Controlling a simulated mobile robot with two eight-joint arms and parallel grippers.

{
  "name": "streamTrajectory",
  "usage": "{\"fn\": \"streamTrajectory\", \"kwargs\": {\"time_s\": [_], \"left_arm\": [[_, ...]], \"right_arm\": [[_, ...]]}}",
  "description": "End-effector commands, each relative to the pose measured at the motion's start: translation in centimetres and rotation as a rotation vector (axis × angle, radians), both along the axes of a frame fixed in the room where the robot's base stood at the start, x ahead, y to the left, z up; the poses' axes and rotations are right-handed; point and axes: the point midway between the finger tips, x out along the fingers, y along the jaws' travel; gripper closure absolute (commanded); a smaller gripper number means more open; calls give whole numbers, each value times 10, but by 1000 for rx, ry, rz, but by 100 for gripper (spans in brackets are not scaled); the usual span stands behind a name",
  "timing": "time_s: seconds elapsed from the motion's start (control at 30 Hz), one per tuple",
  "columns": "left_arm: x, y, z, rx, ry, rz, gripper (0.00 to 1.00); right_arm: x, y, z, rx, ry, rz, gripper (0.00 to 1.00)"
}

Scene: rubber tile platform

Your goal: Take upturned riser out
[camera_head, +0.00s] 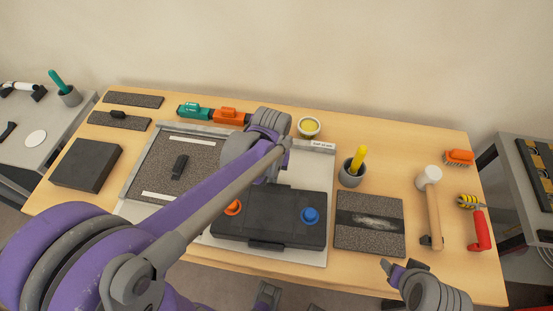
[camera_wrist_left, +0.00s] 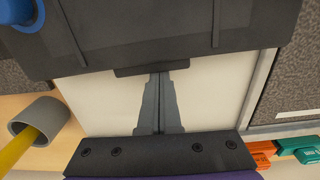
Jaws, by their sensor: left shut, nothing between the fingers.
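A black slab (camera_head: 268,228), which I take to be the riser, lies flat at the front right of a pale metal-edged tray (camera_head: 308,172). It has an orange knob (camera_head: 233,208) and a blue knob (camera_head: 310,215). In the left wrist view the slab (camera_wrist_left: 150,30) fills the top, with a small tab (camera_wrist_left: 152,69) on its edge. My left gripper (camera_wrist_left: 161,75) is shut and empty, its fingertips at that tab; I cannot tell whether they touch. In the head view the arm partly hides this place. My right gripper (camera_head: 399,266) is at the lower right, apart from the slab.
A speckled tile (camera_head: 205,158) with a small dark block (camera_head: 180,166) lies in the tray's left half. A grey pot (camera_head: 351,175), a yellow-filled bowl (camera_head: 309,127), a dark-banded tile (camera_head: 369,222) and a mallet (camera_head: 430,195) stand around. A black block (camera_head: 86,165) lies at left.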

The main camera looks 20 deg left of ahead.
Motion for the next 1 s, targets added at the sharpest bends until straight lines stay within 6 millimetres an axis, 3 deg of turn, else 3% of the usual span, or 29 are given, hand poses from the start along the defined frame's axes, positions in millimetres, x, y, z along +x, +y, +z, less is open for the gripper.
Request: {"fn": "streamTrajectory", "kwargs": {"time_s": [0.03, 0.2, 0.4, 0.83, 1.0], "left_arm": [[-16, -5, 1, -1, 1, -2, 100], [-58, -16, 2, -1, 1, -2, 100], [-85, -22, 1, -1, 1, -1, 100], [-87, -23, 0, -1, 1, 0, 100], [-76, -21, -1, 0, 1, 1, 100]], "right_arm": [[0, 0, 2, 0, -1, 0, 37], [2, 0, 9, 0, -4, 0, 37], [3, 0, 14, 0, -6, 0, 37], [3, 0, 14, 0, -6, 0, 37], [2, 0, 10, 0, -4, 0, 37]]}}
